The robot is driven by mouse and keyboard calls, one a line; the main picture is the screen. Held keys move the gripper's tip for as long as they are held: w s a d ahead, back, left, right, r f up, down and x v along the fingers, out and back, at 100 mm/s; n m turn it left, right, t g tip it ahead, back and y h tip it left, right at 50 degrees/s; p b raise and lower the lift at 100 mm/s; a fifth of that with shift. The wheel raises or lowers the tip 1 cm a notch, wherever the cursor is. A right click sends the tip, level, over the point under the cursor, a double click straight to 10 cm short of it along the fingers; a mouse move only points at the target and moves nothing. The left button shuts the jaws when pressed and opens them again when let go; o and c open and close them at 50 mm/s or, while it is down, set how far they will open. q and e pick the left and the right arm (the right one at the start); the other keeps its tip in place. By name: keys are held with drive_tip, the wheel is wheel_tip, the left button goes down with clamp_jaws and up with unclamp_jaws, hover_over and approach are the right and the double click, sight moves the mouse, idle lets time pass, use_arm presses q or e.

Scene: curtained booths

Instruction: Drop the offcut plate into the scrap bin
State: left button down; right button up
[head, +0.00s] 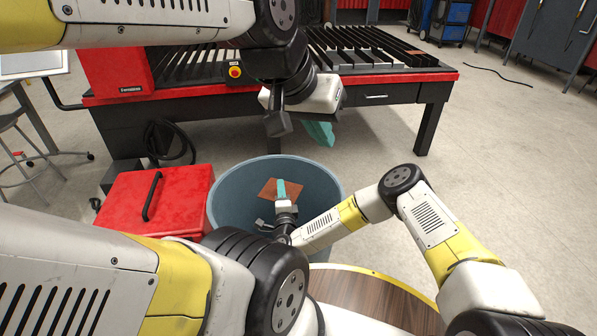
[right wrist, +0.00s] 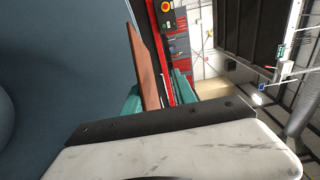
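The offcut plate (head: 266,188) is a flat orange-brown piece inside the mouth of the scrap bin (head: 222,213), a round blue-grey tub. In the right wrist view the plate (right wrist: 146,60) stands between the teal fingers of my right gripper (right wrist: 158,92), close to the left finger, with a gap to the right one. The bin wall (right wrist: 75,60) fills the left of that view. In the head view my right gripper (head: 283,190) points into the bin and overlaps the plate. My left gripper (head: 320,134) hangs beyond the bin, with teal tips partly hidden; its opening is unclear.
A red slatted cutting table (head: 385,80) stands behind the bin. A red toolbox (head: 150,205) with a black handle is at the bin's left. A round wooden top (head: 375,295) lies at the near right. The floor at right is open.

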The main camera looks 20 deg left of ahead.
drive_tip(key=v, duration=0.5)
drive_tip(key=shift+s+d+r, duration=0.1)
drive_tip(key=shift+s+d, duration=0.1)
drive_tip(key=shift+s, duration=0.05)
drive_tip(key=shift+s, duration=0.1)
